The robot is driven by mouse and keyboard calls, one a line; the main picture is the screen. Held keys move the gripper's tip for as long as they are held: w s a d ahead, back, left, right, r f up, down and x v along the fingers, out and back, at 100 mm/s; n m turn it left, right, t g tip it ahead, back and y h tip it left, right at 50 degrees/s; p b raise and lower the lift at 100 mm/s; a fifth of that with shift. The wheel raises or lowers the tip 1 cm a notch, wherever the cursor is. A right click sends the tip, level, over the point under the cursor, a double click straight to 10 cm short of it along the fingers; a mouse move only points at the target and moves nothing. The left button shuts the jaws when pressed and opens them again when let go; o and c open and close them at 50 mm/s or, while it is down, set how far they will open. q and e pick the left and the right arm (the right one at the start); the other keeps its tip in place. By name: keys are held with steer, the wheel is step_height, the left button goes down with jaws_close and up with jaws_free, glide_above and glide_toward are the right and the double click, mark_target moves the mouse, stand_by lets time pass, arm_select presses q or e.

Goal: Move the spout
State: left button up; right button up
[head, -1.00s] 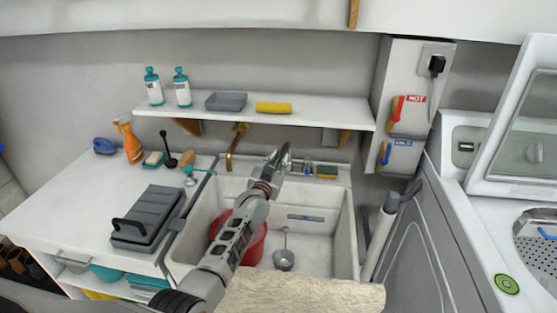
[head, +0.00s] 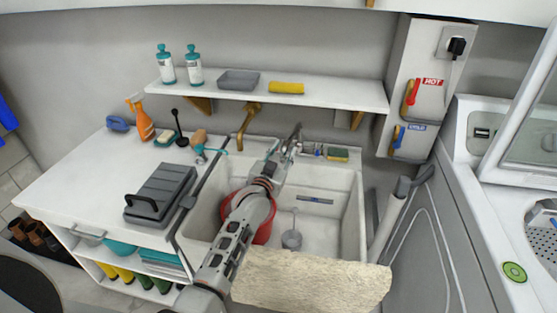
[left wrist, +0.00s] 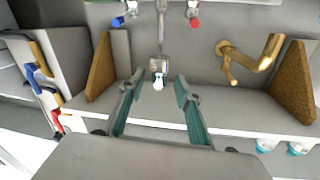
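The grey metal spout (left wrist: 160,42) shows at the top middle of the left wrist view, between a blue-marked tap (left wrist: 124,17) and a red-marked tap (left wrist: 193,15). Its end hangs toward my left gripper (left wrist: 157,84). The gripper is open, with one teal-padded finger on each side of the spout's end. I cannot tell whether either finger touches it. In the head view my left gripper (head: 284,148) is at the back edge of the sink (head: 345,215), and the arm hides part of the tap area. My right gripper is not in view.
A shelf (head: 345,92) with bottles, a grey tray and a yellow item runs above the sink. A brass pipe (head: 247,124) is left of the gripper. A red bucket (head: 264,232) and grey ladle (head: 292,240) are in the sink. A washing machine stands right.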

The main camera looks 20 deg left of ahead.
arm_select(q)
steer(key=s, duration=0.5)
steer(key=shift+w, duration=0.1)
